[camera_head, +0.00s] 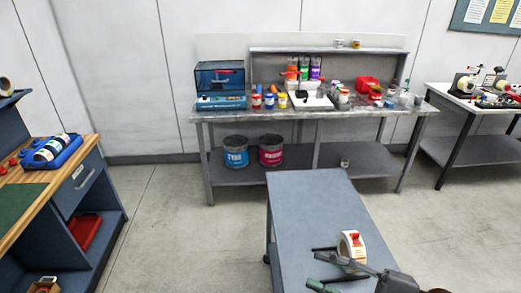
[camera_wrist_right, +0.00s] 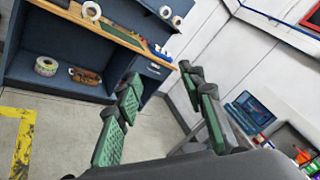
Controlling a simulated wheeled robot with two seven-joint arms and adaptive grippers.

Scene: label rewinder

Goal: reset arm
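My right gripper (camera_head: 313,267) comes in at the lower right of the head view, over the near part of the grey cart (camera_head: 309,205). In the right wrist view its two green-padded fingers (camera_wrist_right: 158,78) are spread apart with nothing between them. My left gripper is not in view.
A grey workbench (camera_head: 220,116) with paint cans, a blue machine (camera_head: 220,80) and a red bin stands at the back. A wooden-topped desk (camera_head: 72,165) with a blue roll holder is at left. Another table (camera_head: 445,92) is at right. Floor left of the cart is clear.

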